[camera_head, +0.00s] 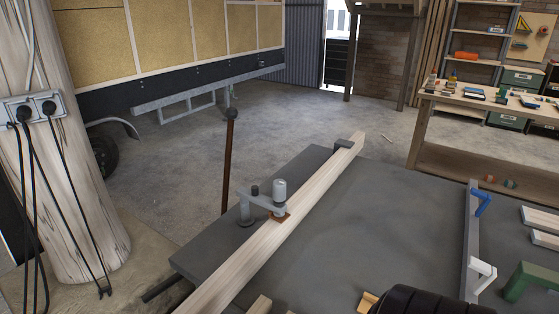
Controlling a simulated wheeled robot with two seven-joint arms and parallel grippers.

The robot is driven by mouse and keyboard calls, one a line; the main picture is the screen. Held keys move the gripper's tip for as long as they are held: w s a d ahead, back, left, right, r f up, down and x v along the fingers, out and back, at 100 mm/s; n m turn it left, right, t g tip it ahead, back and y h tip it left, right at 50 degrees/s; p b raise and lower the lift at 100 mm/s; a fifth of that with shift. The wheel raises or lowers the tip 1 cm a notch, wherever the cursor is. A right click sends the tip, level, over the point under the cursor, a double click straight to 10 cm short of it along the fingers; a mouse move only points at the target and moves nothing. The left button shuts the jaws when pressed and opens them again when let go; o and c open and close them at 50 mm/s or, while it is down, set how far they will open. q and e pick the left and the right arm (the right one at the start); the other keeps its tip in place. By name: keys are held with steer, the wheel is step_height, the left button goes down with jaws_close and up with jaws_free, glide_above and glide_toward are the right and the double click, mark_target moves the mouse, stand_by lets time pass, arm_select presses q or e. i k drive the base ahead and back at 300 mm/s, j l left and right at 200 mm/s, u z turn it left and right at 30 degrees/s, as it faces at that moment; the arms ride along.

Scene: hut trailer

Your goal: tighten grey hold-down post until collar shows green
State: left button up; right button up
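The grey hold-down post (246,208) stands on the dark bench top, just left of a long pale wooden beam (240,263). Its grey arm reaches right over the beam to a light grey cylinder (279,190) above a small brown pad (280,215) on the beam. A small dark knob (255,190) sits on the arm. No green shows on the post; I cannot make out a collar on it. Neither of my grippers is in view. A black ribbed part, likely of my own arm, shows at the bottom edge.
The dark bench (350,225) is mostly clear in the middle. A dark block (343,145) stands by the beam's far end. A grey bar clamp (470,240) and green bracket (531,280) lie on the right. A brown upright rod (228,165) stands behind the bench's left edge.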

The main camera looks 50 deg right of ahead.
mark_target(278, 186)
steer(key=z, duration=1.5)
